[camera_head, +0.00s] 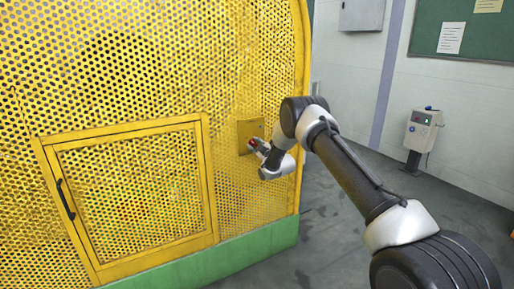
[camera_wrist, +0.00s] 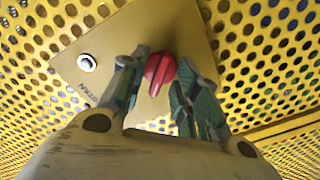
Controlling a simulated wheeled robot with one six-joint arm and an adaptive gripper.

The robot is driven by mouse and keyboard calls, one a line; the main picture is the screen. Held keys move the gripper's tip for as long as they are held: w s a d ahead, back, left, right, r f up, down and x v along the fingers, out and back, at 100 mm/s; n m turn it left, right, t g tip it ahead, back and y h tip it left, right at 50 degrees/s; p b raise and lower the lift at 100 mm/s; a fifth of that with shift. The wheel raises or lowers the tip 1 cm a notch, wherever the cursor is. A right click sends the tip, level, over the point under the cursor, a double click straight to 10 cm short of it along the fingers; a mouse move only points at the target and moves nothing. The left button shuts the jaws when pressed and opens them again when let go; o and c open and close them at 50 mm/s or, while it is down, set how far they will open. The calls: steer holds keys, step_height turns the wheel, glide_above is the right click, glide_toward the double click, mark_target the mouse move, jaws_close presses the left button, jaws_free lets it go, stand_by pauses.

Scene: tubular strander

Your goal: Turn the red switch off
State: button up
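The red switch (camera_wrist: 159,70) is a round red knob with a pale line across it, on a yellow plate (camera_wrist: 113,41) fixed to the perforated yellow guard. In the wrist view my gripper (camera_wrist: 161,78) has its two fingers apart, one on each side of the knob. The left finger is very close to the knob; I cannot tell whether it touches. In the head view the plate (camera_head: 250,130) sits near the guard's right edge, with my gripper (camera_head: 259,146) in front of it and a bit of red showing at the fingertips.
A white round button (camera_wrist: 87,63) sits on the same plate, left of the knob. The yellow guard has a framed door with a black handle (camera_head: 66,199) and a green base (camera_head: 232,256). A grey post-mounted box (camera_head: 421,131) stands by the wall at right. Floor between is clear.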

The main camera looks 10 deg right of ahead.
steer(key=v, duration=1.2)
